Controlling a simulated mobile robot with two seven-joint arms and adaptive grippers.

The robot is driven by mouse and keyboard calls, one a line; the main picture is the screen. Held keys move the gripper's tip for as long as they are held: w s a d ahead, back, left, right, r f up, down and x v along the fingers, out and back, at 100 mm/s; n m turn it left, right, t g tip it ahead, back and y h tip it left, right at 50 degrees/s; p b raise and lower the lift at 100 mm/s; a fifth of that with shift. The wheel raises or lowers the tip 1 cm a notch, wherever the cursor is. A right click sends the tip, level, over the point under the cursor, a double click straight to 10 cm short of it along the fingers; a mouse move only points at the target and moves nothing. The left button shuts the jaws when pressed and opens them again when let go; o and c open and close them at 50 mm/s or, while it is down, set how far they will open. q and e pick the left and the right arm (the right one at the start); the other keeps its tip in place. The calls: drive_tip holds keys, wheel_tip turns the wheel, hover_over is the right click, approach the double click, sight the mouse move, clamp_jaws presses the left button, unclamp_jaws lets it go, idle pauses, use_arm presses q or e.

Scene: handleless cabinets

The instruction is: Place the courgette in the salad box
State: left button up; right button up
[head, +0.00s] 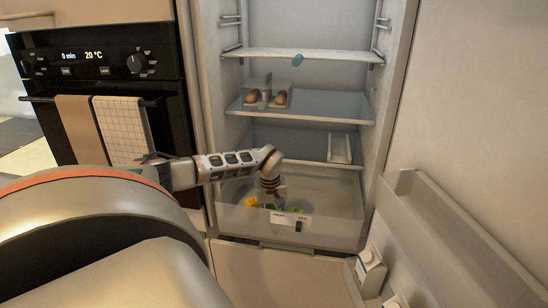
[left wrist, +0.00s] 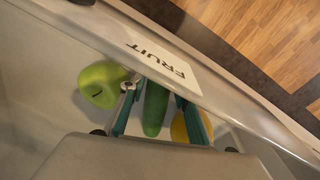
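The green courgette (left wrist: 155,108) lies in a see-through drawer at the bottom of the open fridge (head: 340,205). The drawer's front carries a white label (left wrist: 162,64) reading "FRUIT". My left gripper (head: 281,204) reaches down into this drawer. In the left wrist view its teal fingers (left wrist: 157,112) stand on either side of the courgette, with gaps showing, so it is open around it. A green, apple-like fruit (left wrist: 103,84) lies beside one finger, and a yellow-orange fruit (left wrist: 181,127) is partly hidden behind the other. My right gripper is out of view.
Glass shelves (head: 315,104) above the drawer hold a clear box with brown items (head: 265,96) and a white item (head: 340,148). The open fridge door (head: 440,235) with its racks stands at the right. An oven (head: 100,65) with hanging towels is at the left.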

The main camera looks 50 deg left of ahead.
use_arm(q)
drive_tip(key=shift+r, duration=0.15)
wheel_tip(320, 180, up, 12)
drive_tip(key=shift+s+a, duration=0.15)
drive_tip(key=shift+s, duration=0.3)
drive_tip(key=shift+w, duration=0.1)
idle(0.5)
